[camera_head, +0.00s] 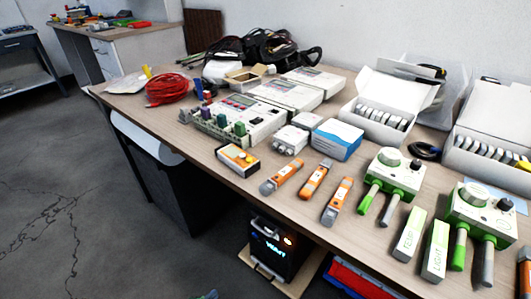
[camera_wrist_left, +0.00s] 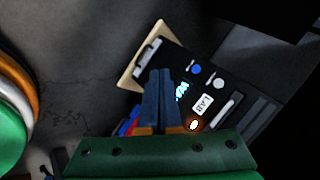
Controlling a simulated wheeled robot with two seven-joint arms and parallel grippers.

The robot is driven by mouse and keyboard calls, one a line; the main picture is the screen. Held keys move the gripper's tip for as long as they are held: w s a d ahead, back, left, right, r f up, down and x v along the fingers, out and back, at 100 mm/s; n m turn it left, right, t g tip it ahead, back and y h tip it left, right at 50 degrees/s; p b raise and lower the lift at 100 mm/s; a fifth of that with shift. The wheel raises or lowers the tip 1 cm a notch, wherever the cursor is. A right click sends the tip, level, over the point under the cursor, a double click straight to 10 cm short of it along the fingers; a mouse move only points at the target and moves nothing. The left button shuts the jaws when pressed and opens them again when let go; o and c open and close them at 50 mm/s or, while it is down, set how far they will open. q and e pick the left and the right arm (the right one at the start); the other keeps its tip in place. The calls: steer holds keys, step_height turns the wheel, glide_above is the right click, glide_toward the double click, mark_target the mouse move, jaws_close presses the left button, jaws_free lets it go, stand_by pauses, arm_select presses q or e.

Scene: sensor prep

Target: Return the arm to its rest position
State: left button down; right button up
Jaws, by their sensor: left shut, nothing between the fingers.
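In the left wrist view my left gripper (camera_wrist_left: 161,75) points down with its two blue fingers together and nothing between them. In the head view only a small tip of it (camera_head: 208,295) shows at the bottom edge, in front of the table and below its top. It holds nothing. In the left wrist view a black device with a lit display (camera_wrist_left: 205,95) on a wooden board lies beyond the fingers. My right gripper is in neither view.
The wooden table (camera_head: 130,103) carries orange testers (camera_head: 314,180), green-white sensor units (camera_head: 395,172), boxes and cables. The black device (camera_head: 272,248) stands on a low board under the front edge, beside a red-blue bin (camera_head: 350,280). The floor (camera_head: 90,220) at left is clear.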

arm_select(q)
steer(key=s+a+r+n+g+p, duration=0.1)
steer(key=s+r+n+g+p, duration=0.1)
steer(key=s+p, duration=0.5)
steer(key=s+a+r+n+g+y+p, duration=0.1)
steer(key=s+r+n+g+p, duration=0.2)
steer(key=s+n+p, duration=0.4)
steer(key=s+a+r+n+g+p, duration=0.1)
steer(key=s+r+n+p, duration=0.3)
steer(key=s+p, duration=0.4)
steer(key=s+g, duration=0.1)
steer(key=s, duration=0.5)
steer(key=shift+a+r+n+y, duration=0.3)
steer(key=shift+r+y, duration=0.1)
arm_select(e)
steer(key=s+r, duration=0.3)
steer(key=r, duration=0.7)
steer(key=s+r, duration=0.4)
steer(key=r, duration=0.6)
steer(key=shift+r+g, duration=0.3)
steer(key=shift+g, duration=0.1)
